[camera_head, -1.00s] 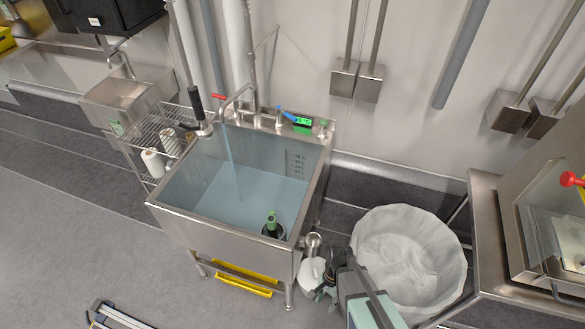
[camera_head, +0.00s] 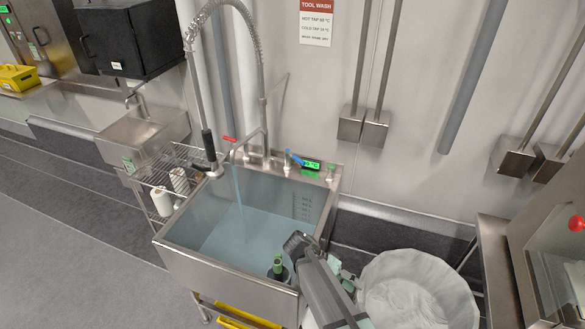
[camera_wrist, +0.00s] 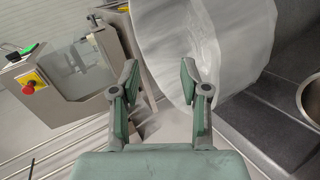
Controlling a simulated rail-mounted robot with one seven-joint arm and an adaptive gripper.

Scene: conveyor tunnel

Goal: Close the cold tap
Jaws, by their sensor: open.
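The cold tap, with its blue lever (camera_head: 294,157), stands on the back ledge of the steel sink (camera_head: 222,271), next to a green digital display (camera_head: 312,165). A red-handled tap (camera_head: 229,139) is to its left. A stream of water (camera_head: 238,190) runs from the spout into bluish water in the basin. In the wrist view my gripper (camera_wrist: 160,78) is open and empty, with its two green fingers apart. It points toward the white-lined bin, away from the tap. In the head view my arm is at the sink's front right corner; the fingers are mostly hidden.
A white-lined round bin (camera_head: 405,290) stands right of the sink. A tall spray hose (camera_head: 262,60) rises behind the basin. A wire rack with paper rolls (camera_head: 179,181) is at left. A steel cabinet (camera_head: 555,240) is at right.

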